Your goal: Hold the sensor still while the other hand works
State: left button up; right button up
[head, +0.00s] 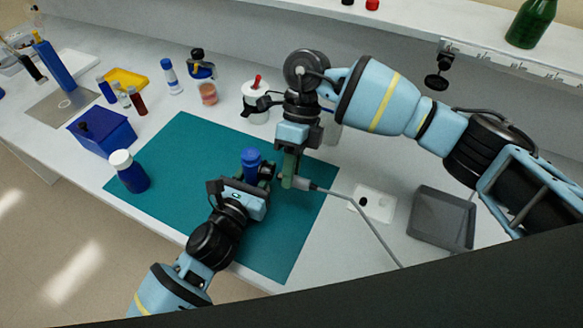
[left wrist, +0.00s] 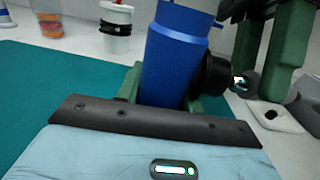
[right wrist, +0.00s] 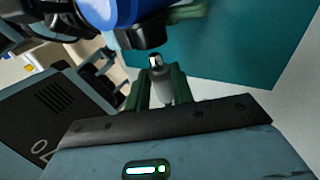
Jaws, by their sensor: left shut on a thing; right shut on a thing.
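The blue sensor (head: 251,157) stands over the teal mat, with a black port on its side. It fills the middle of the left wrist view (left wrist: 173,65) and the top of the right wrist view (right wrist: 108,12). My left gripper (head: 258,172) is shut on its body. My right gripper (head: 289,182) is shut on a grey cable plug (right wrist: 164,88), with the cable (head: 355,210) trailing right. The plug's metal tip faces the black port, close to it. In the right wrist view a small gap seems to show between them.
The teal mat (head: 170,160) lies under both grippers. A blue bottle with a white cap (head: 130,172) and a blue box (head: 102,132) are at left. A white pot (head: 255,103) stands behind; a white holder (head: 373,203) and a grey tray (head: 441,218) lie at right.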

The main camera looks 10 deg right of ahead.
jog(key=shift+w+a, duration=0.45)
jog(key=shift+a, duration=0.2)
jog(key=shift+w+a, duration=0.4)
jog(key=shift+a, duration=0.25)
dwell(0.5)
jog(key=o, duration=1.1)
jog(key=shift+c, duration=0.2)
jog(key=v, duration=1.2)
